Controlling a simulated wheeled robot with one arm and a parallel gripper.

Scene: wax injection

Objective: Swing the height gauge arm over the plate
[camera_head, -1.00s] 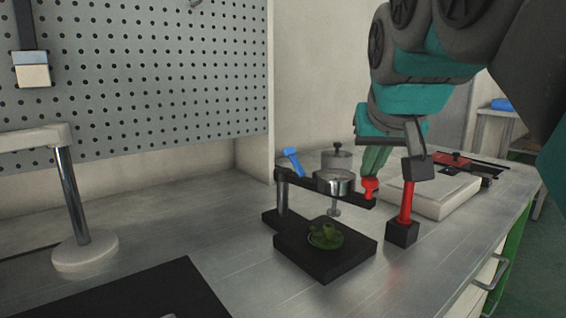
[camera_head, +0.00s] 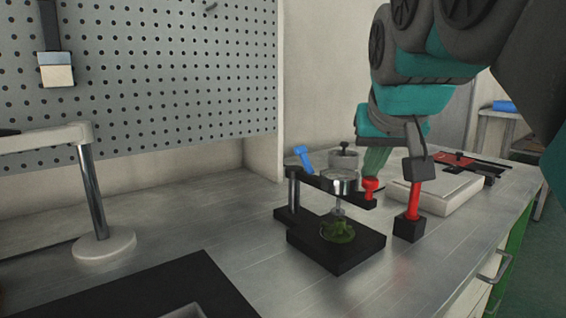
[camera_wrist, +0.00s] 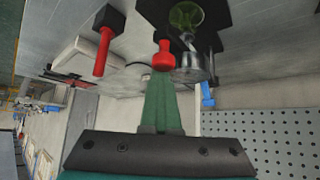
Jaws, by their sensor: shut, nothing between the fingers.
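The height gauge stands on a black base with a black plate (camera_head: 362,252), and a green wax piece (camera_head: 338,231) lies on the plate. The gauge arm (camera_head: 313,179) reaches right from its post, with the round dial (camera_head: 338,181) and its stem above the green piece. A red knob (camera_head: 370,188) sits at the arm's free end; it also shows in the wrist view (camera_wrist: 163,58). My gripper (camera_head: 377,160) is shut and empty, its green fingers (camera_wrist: 163,98) pointing at the knob. The tips are right at the knob; contact is unclear.
A red-handled tool on a black block (camera_head: 413,204) stands close right of the plate. A blue lever (camera_head: 303,158) and a grey round pot (camera_head: 343,158) are behind the arm. A white slab (camera_head: 440,197) lies at right.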

